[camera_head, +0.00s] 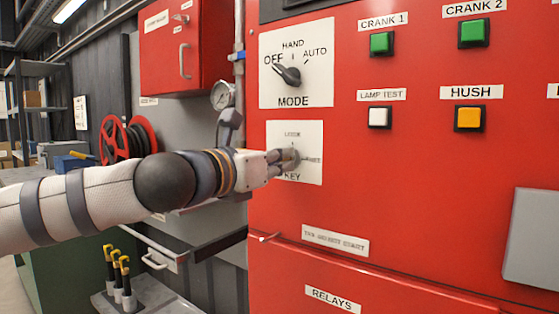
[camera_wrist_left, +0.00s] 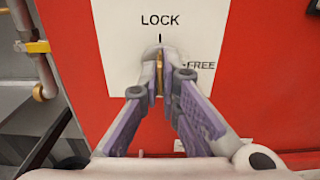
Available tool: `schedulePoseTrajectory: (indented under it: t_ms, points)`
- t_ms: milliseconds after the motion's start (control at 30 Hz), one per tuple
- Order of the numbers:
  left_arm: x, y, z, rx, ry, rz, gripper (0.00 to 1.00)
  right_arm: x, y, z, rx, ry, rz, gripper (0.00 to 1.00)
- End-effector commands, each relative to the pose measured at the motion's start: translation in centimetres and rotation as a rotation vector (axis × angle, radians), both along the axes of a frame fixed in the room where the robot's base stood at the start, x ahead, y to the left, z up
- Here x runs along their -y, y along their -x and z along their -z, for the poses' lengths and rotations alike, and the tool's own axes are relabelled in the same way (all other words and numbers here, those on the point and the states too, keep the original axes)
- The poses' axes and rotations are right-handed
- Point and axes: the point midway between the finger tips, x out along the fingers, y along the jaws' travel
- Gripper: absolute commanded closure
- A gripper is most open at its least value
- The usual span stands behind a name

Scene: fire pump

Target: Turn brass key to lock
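The brass key (camera_wrist_left: 159,76) shows as a narrow upright strip between the fingertips in the left wrist view. It lines up with the tick under the word LOCK; the FREE mark is to its right. The white key plate (camera_head: 309,139) is on the red panel, and it also shows in the left wrist view (camera_wrist_left: 112,40). My left gripper (camera_head: 288,160) is at the plate, its fingers shut on the key from left and right, as the left wrist view (camera_wrist_left: 160,72) shows. The fingers hide most of the key and its lock. My right gripper is not in view.
The mode selector (camera_head: 288,74) is above the key plate, its pointer towards OFF. Green, white and orange buttons are to the right. A pressure gauge (camera_head: 222,95) and pipe stand left of the panel. A grey box (camera_head: 532,238) is at lower right.

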Motion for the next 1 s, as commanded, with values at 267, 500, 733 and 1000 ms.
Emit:
schedulePoseTrajectory:
  t_ms: [267, 500, 733, 1000]
  points:
    - [0.0, 0.0, 0.1, -0.003, 0.0, 0.0, 0.76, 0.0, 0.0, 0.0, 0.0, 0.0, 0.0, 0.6]
    - [0.0, 0.0, 0.0, -0.001, 0.0, 0.0, 0.76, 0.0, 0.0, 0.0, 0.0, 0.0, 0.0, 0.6]
    - [-2.2, 2.9, -0.1, 0.002, 0.001, 0.0, 0.76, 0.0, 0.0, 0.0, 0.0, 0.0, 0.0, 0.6]
    - [-6.1, 8.3, 0.0, 0.0, 0.001, 0.0, 0.76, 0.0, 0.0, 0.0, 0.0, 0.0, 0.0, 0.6]
